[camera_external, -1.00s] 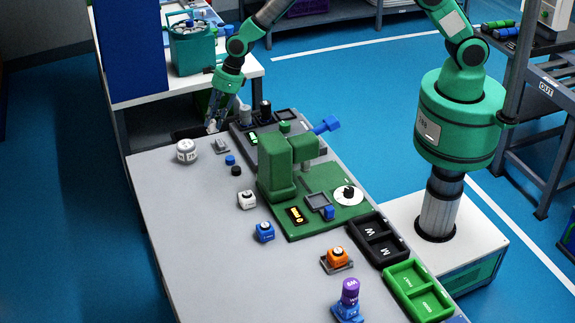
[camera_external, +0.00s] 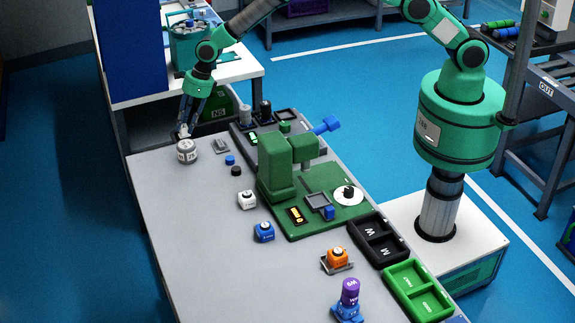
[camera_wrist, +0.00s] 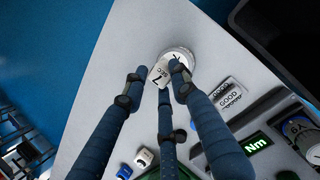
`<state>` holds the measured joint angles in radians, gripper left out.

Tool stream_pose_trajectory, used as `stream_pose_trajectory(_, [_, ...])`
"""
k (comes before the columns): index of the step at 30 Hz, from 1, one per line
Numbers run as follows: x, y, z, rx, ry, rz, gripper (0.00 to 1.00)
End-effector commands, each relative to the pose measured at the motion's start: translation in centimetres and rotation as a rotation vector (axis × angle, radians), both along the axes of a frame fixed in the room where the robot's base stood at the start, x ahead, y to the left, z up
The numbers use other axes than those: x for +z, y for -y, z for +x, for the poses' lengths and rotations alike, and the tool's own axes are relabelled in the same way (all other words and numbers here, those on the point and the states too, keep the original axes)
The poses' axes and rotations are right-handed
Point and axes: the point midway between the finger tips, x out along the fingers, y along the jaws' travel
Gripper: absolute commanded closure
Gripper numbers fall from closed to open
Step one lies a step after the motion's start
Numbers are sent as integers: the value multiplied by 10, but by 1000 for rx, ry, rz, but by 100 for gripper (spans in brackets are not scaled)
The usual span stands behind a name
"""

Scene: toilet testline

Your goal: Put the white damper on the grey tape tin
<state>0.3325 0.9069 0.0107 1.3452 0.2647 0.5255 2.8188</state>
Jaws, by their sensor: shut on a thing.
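The grey tape tin (camera_external: 187,152) is a round, pale can standing upright near the far left end of the grey bench. My gripper (camera_external: 183,134) points down right above it. It is shut on the white damper (camera_wrist: 159,77), a small white piece with a dark "7 SEC" label. In the wrist view the damper sits between my fingertips and overlaps the round top of the tin (camera_wrist: 182,54). My fingers hide part of both. I cannot tell whether the damper touches the tin.
A small grey holder (camera_external: 222,146) marked GOOD stands just right of the tin. A blue cap (camera_external: 230,160) and a black cap (camera_external: 236,171) lie nearby. A green test fixture (camera_external: 283,168) stands further right. The bench's left front is clear.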

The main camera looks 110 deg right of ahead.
Motion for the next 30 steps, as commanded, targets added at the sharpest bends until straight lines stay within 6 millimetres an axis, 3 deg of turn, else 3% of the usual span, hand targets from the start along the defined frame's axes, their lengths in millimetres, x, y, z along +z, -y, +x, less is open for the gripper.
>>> stream_pose_trajectory(7, [-2, 0, 0, 0, 0, 0, 100])
stream_pose_trajectory(18, [-34, 0, -1, 0, 0, 0, 100])
stream_pose_trajectory(30, [-37, 0, -1, 0, 0, 0, 100])
